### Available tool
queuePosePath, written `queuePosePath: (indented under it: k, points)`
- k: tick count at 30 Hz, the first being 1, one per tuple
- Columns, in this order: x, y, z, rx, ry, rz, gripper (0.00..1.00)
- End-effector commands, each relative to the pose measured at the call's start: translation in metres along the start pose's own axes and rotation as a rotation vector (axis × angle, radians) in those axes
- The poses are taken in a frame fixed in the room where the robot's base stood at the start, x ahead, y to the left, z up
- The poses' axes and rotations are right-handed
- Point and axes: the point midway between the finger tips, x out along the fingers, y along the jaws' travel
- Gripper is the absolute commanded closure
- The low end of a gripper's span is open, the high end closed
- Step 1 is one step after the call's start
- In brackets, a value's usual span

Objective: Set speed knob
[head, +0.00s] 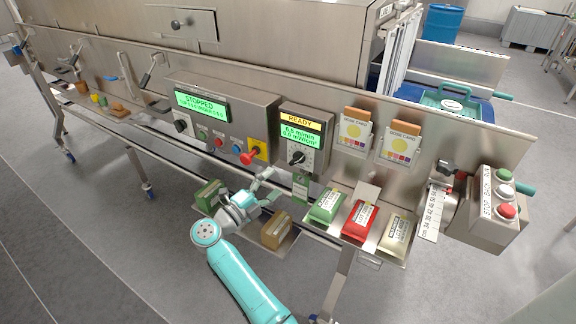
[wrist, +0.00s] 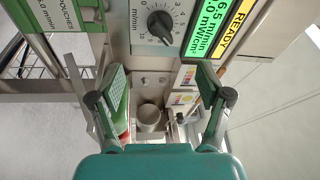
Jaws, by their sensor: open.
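The speed knob (head: 297,157) is a black dial on the small control box (head: 306,125) with the READY display (head: 299,134). The display seems to read 6.5 m/min and 0.0 mW/cm². In the wrist view the knob (wrist: 160,24) sits at the top centre, with a white pointer line and a scale marked m/min around it. My gripper (head: 264,188) is open and empty, left of and below the knob. In the wrist view its two fingers (wrist: 160,80) are spread apart, and the knob lies beyond the fingertips, not touched.
A larger box with a STOPPED display (head: 202,103) stands left, with a red-and-yellow switch (head: 252,154). A green tag (head: 300,186) hangs below the knob box. Green (head: 327,206), red (head: 360,217) and cream (head: 396,232) packs lie at right. Dose cards (head: 355,130) stand above.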

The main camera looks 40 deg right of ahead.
Motion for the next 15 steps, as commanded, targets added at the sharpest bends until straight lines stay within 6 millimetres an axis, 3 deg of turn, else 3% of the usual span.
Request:
queuePosePath:
  k: [3,9,15]
  points:
    - [0.003,-0.003,-0.006,0.309,-0.068,0.053,0.23]
    - [0.004,-0.011,-0.013,0.747,-0.148,0.147,0.23]
    - [0.004,-0.017,-0.015,0.952,-0.178,0.2,0.23]
